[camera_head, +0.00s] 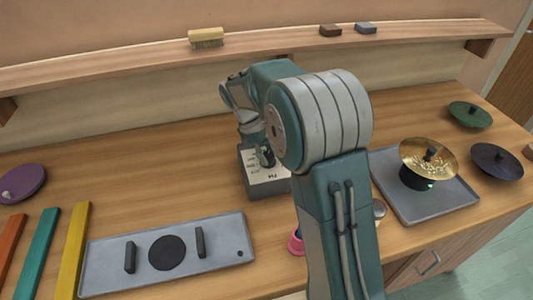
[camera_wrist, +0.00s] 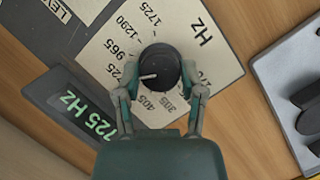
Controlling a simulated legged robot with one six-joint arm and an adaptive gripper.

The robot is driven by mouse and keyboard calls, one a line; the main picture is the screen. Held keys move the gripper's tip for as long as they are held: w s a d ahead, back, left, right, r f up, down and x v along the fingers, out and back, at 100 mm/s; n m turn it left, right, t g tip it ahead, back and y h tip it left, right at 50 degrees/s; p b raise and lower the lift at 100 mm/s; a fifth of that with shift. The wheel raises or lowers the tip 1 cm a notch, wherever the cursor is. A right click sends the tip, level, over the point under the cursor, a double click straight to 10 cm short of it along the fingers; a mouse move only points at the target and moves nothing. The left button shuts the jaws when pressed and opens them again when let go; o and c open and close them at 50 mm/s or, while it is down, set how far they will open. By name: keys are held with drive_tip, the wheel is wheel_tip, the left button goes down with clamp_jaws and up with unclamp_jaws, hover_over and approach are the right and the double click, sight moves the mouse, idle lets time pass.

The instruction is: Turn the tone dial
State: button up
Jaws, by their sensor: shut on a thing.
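The tone dial (camera_wrist: 160,66) is a round black knob with a white pointer line. It sits on a cream scale plate (camera_wrist: 218,70) printed with Hz numbers. In the wrist view the pointer faces left, towards a number ending in 25. My gripper (camera_wrist: 162,92) is shut on the dial, one finger on each side. In the head view the grey dial box (camera_head: 252,160) stands under my gripper (camera_head: 266,156), which hides most of the dial.
A grey tray (camera_head: 215,255) with dark bars and a disc lies front left, beside coloured bars (camera_head: 70,250). A gold cymbal (camera_head: 428,157) stands on a grey plate (camera_head: 455,195) at right. A shelf (camera_head: 120,69) runs along the back. Bare wood lies left of the box.

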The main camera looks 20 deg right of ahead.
drive_tip(key=shift+f, duration=0.1)
drive_tip(key=shift+d+f+m+g+y, duration=0.1)
drive_tip(key=shift+m+g+y, duration=0.35)
drive_tip(key=shift+m, duration=0.95)
drive_tip(key=shift+m+g+y, duration=0.35)
drive_tip(key=shift+m+y, duration=0.1)
drive_tip(key=shift+m, duration=0.95)
drive_tip(key=o, duration=1.2)
drive_tip(key=shift+c, duration=0.2)
drive_tip(key=v, duration=1.2)
